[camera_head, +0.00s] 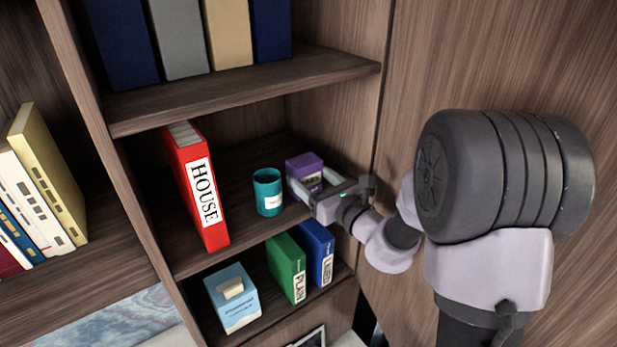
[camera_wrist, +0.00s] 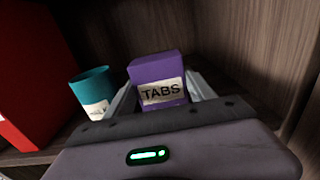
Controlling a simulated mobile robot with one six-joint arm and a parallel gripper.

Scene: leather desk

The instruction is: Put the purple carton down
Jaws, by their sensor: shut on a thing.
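The purple carton (camera_head: 304,169) is in the middle shelf compartment, toward its right side. In the wrist view the purple carton (camera_wrist: 157,72) shows a white label reading TABS and looks upright. My gripper (camera_head: 315,182) reaches in from the right and is shut on the carton, with one finger on each side; it also shows in the wrist view (camera_wrist: 160,100). The carton's bottom is hidden behind my gripper, so I cannot tell whether it touches the shelf board (camera_head: 240,241).
A teal cup (camera_head: 267,194) stands close to the left of the carton. A red HOUSE binder (camera_head: 200,185) stands further left. Green (camera_head: 286,267) and blue (camera_head: 317,250) binders and a tissue box (camera_head: 232,298) are on the shelf below. A wooden side wall (camera_head: 384,80) bounds the right.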

